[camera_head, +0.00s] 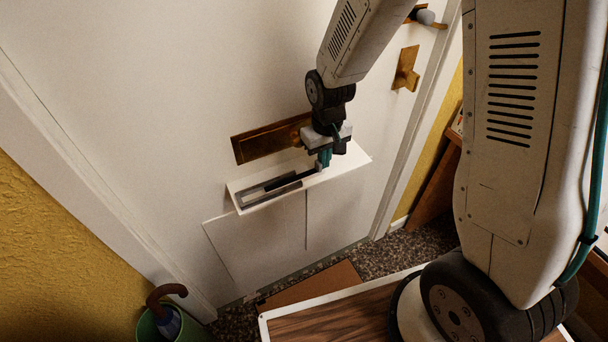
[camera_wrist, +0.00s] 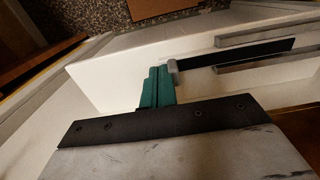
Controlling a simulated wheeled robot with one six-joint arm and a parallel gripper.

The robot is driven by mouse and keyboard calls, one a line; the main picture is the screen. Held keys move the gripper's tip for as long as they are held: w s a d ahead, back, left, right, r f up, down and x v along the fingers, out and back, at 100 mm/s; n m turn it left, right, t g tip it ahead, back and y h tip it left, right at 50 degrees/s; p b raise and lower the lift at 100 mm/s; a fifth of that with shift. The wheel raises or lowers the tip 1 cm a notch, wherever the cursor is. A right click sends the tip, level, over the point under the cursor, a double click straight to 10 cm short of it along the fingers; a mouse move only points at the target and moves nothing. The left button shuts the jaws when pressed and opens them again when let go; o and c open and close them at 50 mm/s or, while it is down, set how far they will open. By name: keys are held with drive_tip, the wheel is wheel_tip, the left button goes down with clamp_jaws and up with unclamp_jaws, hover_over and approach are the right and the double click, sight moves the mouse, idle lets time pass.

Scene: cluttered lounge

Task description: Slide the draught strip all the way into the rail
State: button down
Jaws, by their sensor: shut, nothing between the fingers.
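The draught strip is a thin black strip (camera_head: 290,182) with a small grey block on its right end in the head view. In the wrist view the strip (camera_wrist: 235,55) lies partly between the two grey bars of the rail (camera_wrist: 265,32); the end with the grey block (camera_wrist: 172,66) sticks out. The rail (camera_head: 252,200) sits on a white shelf (camera_head: 345,163) at the door. My gripper (camera_head: 324,160) is shut and empty at the block end. Its teal fingers (camera_wrist: 158,88) are beside the block, touching or very close; I cannot tell which.
A brass plate (camera_head: 262,143) is on the white door just above the shelf. A brass handle (camera_head: 406,68) is at the upper right. A wood-topped table (camera_head: 325,318) stands in front; a green bin (camera_head: 150,328) with an umbrella is at lower left.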

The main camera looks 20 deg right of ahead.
drive_tip(key=shift+s+a, duration=0.2)
drive_tip(key=shift+a, duration=0.85)
drive_tip(key=shift+d, duration=0.1)
drive_tip(key=shift+w+d, duration=0.2)
drive_tip(key=shift+d, duration=0.5)
wheel_tip(320, 180, up, 7)
drive_tip(key=shift+s, duration=0.15)
idle(0.4)
drive_tip(key=s+d+r+m, duration=0.1)
drive_tip(key=s+d+r, duration=0.2)
drive_tip(key=s+r, duration=0.6)
drive_tip(key=s+d+r+m+t, duration=0.1)
drive_tip(key=s+d+r, duration=0.3)
drive_tip(key=s+r, duration=0.5)
drive_tip(key=shift+s+r, duration=0.25)
drive_tip(key=shift+s, duration=2.25)
